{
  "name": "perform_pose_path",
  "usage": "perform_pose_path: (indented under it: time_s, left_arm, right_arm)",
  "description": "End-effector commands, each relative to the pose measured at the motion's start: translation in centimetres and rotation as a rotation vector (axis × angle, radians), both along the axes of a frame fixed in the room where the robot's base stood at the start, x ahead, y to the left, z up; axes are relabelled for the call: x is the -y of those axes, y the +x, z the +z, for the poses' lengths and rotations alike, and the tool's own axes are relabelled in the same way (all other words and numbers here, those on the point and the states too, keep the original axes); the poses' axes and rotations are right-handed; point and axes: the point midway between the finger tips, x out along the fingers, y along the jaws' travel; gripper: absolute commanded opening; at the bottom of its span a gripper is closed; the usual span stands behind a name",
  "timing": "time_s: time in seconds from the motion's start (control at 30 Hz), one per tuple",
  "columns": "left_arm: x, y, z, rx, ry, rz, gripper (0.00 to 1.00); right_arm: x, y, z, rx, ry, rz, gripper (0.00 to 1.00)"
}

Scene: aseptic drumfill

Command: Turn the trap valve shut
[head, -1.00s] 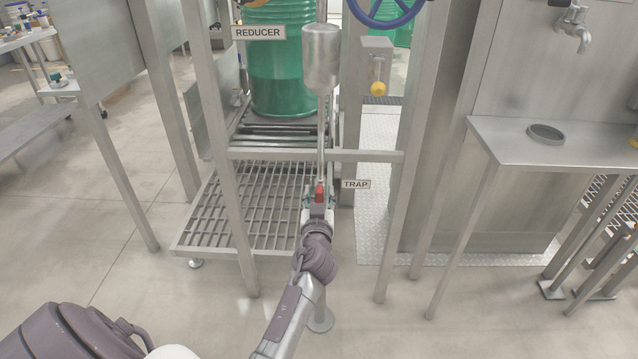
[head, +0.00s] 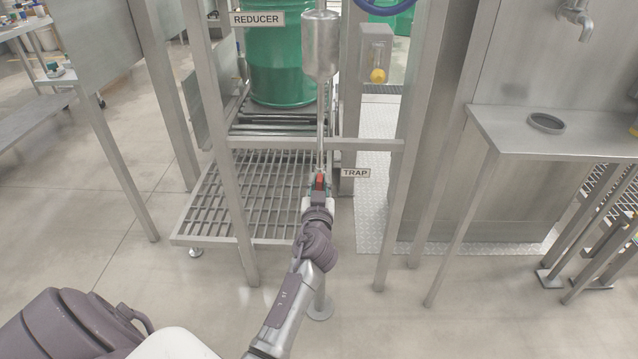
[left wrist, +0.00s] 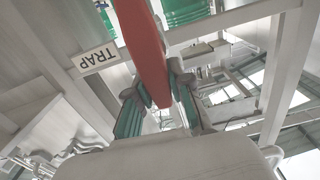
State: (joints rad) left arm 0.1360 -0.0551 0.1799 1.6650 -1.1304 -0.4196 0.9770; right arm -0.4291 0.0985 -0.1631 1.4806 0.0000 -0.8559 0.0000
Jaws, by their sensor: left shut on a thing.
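The trap valve's red handle (head: 320,181) is on the vertical pipe beside the TRAP label (head: 355,173) in the head view. My left gripper (head: 319,189) is at the handle, its arm coming up from the bottom. In the left wrist view the red handle (left wrist: 146,45) runs down between the green-padded fingers of my left gripper (left wrist: 158,103), which are shut on it. The TRAP label also shows there upside down (left wrist: 97,58). The valve body is mostly hidden behind the gripper. My right gripper is not in view.
A steel cylinder (head: 321,45) tops the pipe. Frame posts and a crossbar (head: 370,145) stand close around the valve. A green drum (head: 281,65) sits on rollers behind. A steel side table (head: 590,140) is at right. Floor in front is open.

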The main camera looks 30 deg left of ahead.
Motion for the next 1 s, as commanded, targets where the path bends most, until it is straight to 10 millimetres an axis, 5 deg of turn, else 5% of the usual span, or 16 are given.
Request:
perform_pose_path:
  time_s: [1.0]
  left_arm:
    - [1.8,1.1,-1.0,-0.446,0.730,0.000,0.00]
  right_arm:
    - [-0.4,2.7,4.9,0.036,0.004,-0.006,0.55]
